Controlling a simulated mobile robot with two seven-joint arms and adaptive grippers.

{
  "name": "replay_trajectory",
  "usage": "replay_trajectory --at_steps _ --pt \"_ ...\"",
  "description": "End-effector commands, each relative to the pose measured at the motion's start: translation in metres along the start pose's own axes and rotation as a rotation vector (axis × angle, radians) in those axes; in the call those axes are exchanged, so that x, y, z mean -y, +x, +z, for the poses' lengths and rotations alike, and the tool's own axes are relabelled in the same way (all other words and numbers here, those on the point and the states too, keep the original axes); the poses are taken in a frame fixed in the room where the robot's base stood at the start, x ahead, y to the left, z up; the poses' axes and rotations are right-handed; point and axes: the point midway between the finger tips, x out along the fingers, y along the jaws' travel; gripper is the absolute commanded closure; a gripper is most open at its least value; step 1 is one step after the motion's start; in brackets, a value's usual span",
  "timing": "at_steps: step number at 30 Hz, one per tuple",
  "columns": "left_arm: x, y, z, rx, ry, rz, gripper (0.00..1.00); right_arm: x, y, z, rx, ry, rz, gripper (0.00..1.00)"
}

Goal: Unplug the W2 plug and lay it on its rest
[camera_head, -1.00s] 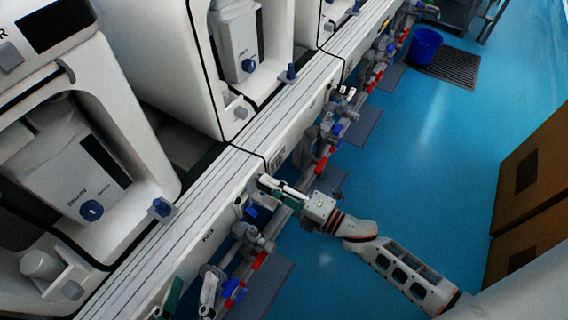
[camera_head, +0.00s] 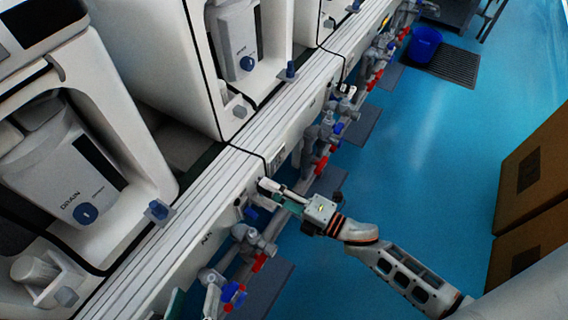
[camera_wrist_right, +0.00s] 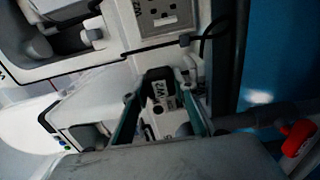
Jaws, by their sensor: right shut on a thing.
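My right gripper (camera_head: 272,187) is beside the front rail of the bench in the head view. In the right wrist view its teal fingers (camera_wrist_right: 157,112) are shut on the dark W2 plug (camera_wrist_right: 155,76), whose label shows between them. A socket plate (camera_wrist_right: 166,18) with bare openings and an upside-down W2 label lies beyond the plug, apart from it. The plate also shows small in the head view (camera_head: 278,161). A teal tip at the bottom edge of the head view seems to be my left gripper (camera_head: 175,303); its jaws are mostly cut off. I cannot make out the plug's rest.
Pipes and valves with red and blue handles (camera_head: 258,262) run below the rail, close to the right gripper. A black cable (camera_wrist_right: 213,30) hangs beside the socket. White machines (camera_head: 75,190) stand behind the rail. The blue floor (camera_head: 420,160) at the right is mostly clear.

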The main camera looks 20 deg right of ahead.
Motion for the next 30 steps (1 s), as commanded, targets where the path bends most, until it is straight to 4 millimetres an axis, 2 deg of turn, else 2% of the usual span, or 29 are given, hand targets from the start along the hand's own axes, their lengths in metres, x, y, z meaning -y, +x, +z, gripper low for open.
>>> replay_trajectory --at_steps 1,3,23,26,30 --pt "0.0 0.0 0.002 0.003 -0.001 -0.001 0.6 0.001 0.0 0.0 0.0 0.001 0.0 0.71" --pt "0.0 0.0 0.001 0.001 0.0 0.0 0.6 0.0 0.0 0.0 0.0 0.0 0.0 0.54" --pt "0.001 0.0 0.002 0.004 -0.002 -0.001 0.6 0.009 -0.003 -0.001 0.002 0.0 -0.015 0.54" --pt "0.001 0.0 0.003 0.005 -0.002 -0.001 0.6 0.01 -0.008 -0.001 0.002 0.001 -0.017 0.54" --pt "0.001 0.0 0.003 0.005 -0.002 -0.001 0.6 0.011 -0.027 -0.001 0.002 0.002 -0.02 0.54"
